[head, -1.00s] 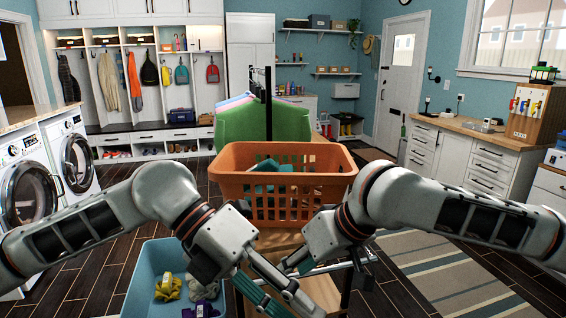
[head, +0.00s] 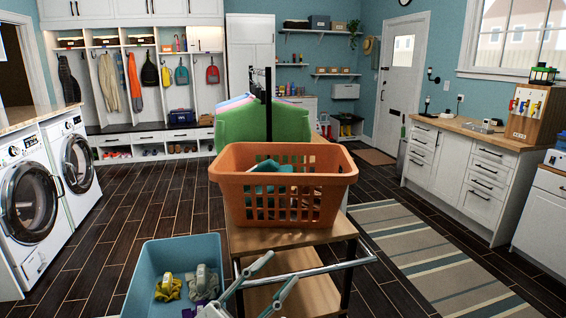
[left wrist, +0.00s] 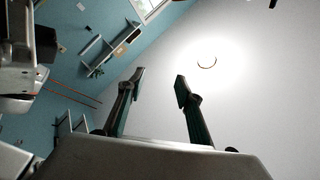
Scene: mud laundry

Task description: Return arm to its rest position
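My left gripper (head: 280,270) shows low in the middle of the head view, pointing up and to the right in front of the wooden cart. Its fingers are spread apart with nothing between them. In the left wrist view the left gripper (left wrist: 160,82) is also open and empty, with the white ceiling and teal wall behind it. Most of my left arm is below the head view. My right gripper and arm do not show in the head view. Grey parts at the left edge of the wrist view cannot be identified.
An orange basket (head: 240,188) with teal cloth inside stands on the wooden cart (head: 255,240). A blue bin (head: 150,252) holding yellow, grey and purple items is left of the gripper. Washers (head: 30,205) stand at left, cabinets (head: 480,190) at right. Floor beyond is clear.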

